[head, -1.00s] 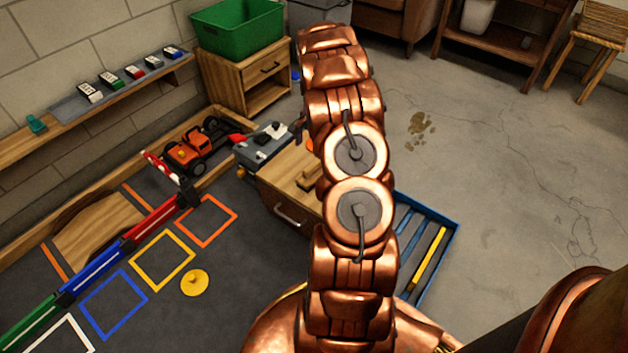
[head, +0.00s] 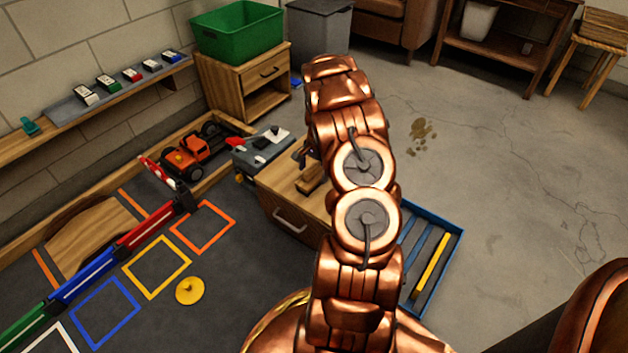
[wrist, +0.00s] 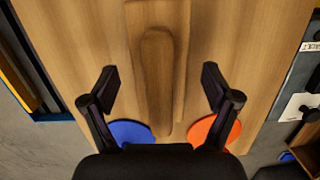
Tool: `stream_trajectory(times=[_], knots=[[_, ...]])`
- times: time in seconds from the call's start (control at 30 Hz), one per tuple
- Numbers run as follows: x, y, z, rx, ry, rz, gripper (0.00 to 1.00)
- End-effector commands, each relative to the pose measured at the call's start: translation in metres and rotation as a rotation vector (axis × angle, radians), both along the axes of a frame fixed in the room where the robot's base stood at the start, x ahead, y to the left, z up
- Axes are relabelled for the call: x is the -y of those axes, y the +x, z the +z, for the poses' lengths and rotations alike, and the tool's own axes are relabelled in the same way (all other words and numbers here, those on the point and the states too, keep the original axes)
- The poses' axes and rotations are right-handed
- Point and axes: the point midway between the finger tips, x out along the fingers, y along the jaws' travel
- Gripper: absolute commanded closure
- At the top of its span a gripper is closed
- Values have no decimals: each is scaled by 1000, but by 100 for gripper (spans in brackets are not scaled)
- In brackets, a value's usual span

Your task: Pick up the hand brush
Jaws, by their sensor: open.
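The wooden hand brush (wrist: 157,85) lies on the light wooden top of a low cabinet (wrist: 65,35). In the wrist view its rounded handle points toward my gripper (wrist: 159,76). My gripper is open, with one black finger on each side of the handle and clear gaps on both sides. I cannot tell how high the fingers are above the top. In the head view part of the brush (head: 312,178) shows left of my copper arm, which hides the rest of it and most of my gripper.
A blue disc (wrist: 132,131) and an orange disc (wrist: 226,132) lie near the finger bases. A grey tray with small items (head: 262,146) adjoins the cabinet. A blue tray (head: 460,238) stands right of it. An orange racecar (head: 190,155) is at the left.

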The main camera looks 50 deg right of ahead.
Motion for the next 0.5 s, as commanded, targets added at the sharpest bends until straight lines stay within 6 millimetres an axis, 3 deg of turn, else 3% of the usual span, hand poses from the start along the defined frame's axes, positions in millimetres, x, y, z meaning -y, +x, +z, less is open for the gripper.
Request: stream_trajectory(times=[0.07,0.3,0.5], knots=[[-1,-1,-9,-1,1,0,12],[-2,0,-9,-1,0,1,12],[-2,0,-9,-1,0,1,33]])
